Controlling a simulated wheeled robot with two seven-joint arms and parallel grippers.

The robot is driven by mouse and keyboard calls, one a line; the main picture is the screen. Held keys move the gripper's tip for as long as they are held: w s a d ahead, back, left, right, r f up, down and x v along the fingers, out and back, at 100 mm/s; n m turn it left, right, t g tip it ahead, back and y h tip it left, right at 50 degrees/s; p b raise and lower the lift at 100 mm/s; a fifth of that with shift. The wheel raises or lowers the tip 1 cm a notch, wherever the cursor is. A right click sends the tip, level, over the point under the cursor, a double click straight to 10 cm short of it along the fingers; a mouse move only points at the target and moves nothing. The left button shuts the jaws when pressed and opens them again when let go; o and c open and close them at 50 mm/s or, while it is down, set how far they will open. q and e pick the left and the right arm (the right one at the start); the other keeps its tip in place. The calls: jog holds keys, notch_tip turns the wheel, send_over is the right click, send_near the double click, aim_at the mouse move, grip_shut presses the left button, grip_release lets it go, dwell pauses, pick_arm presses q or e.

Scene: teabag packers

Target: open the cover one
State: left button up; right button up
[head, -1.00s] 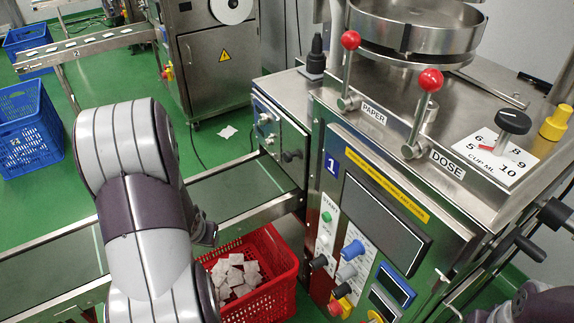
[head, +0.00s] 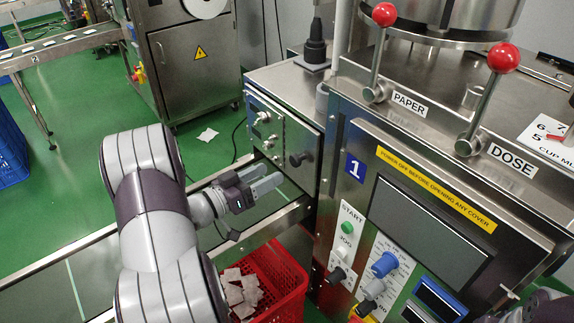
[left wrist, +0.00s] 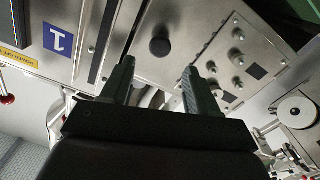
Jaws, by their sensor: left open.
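Machine one (head: 355,167) carries a blue "1" label on its front. Its side cover (head: 284,138) is a steel panel left of that label and looks closed. A black knob (head: 300,158) sits on the cover; it also shows in the left wrist view (left wrist: 160,46), beyond and between my fingertips. My left gripper (head: 270,180) is open and empty, just left of and below the knob, pointing toward it and apart from it. In the left wrist view my left gripper (left wrist: 162,68) has its two fingers spread. My right gripper cannot be made out in the head view.
A red crate (head: 290,290) with teabags stands below the left gripper. A conveyor (head: 50,280) runs under my left arm. Red-balled PAPER (head: 384,14) and DOSE (head: 503,58) levers rise from the machine's top. A yellow label (head: 435,190) warns about power before opening covers.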

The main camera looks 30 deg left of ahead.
aim_at(293, 161)
pick_arm(q)
jog(key=x, duration=0.6)
jog(key=shift+w+d+b, duration=0.15)
jog(key=shift+w+b, duration=0.25)
grip_shut()
